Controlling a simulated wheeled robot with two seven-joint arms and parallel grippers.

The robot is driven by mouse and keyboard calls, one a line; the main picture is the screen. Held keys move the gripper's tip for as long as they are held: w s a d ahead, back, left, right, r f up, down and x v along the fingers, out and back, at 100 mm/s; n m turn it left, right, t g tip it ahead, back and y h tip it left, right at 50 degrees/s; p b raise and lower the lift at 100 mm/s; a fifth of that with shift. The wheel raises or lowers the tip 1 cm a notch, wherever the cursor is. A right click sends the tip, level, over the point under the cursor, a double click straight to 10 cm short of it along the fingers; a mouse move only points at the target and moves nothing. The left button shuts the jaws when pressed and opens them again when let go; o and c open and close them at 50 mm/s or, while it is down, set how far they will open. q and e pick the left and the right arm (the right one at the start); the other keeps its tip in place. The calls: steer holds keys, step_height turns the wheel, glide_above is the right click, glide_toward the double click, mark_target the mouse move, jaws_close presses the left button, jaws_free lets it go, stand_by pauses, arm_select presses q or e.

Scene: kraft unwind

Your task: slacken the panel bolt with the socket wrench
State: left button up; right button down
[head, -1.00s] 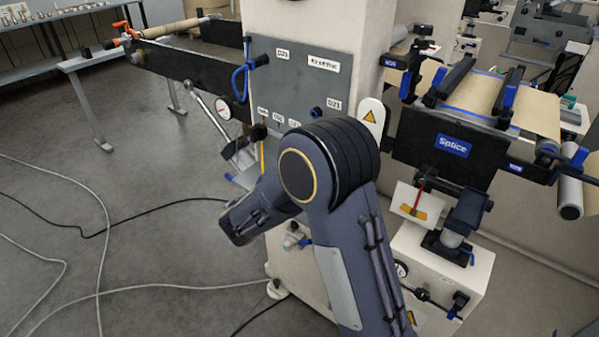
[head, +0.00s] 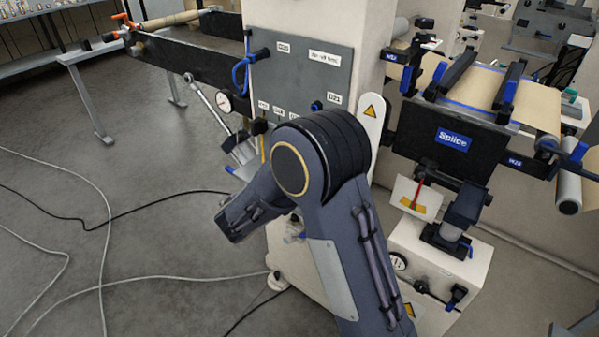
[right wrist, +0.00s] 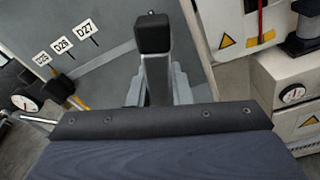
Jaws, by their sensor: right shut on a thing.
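My right arm crosses the middle of the head view, and its forearm hides part of the machine. My right gripper (right wrist: 153,40) is in front of the grey panel (right wrist: 110,70) in the right wrist view. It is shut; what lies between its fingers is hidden. A long silver bar, looking like the socket wrench (head: 207,100), slants up and left from the gripper area in the head view, past a round gauge. Part of a bar shows at the left of the right wrist view. The panel bolt cannot be made out surely. My left gripper is not in view.
The panel (head: 330,75) carries labels, a blue-handled fitting (head: 240,73) and a dark blue knob (head: 316,106). The gauge (head: 223,103) hangs left of it. The splice table (head: 445,145) stands at the right. Cables lie on the open floor at the left.

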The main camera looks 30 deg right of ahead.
steer(key=v, duration=0.3)
steer(key=shift+s+a+f, duration=0.1)
steer(key=shift+s+a, duration=0.05)
steer(key=shift+a, duration=0.25)
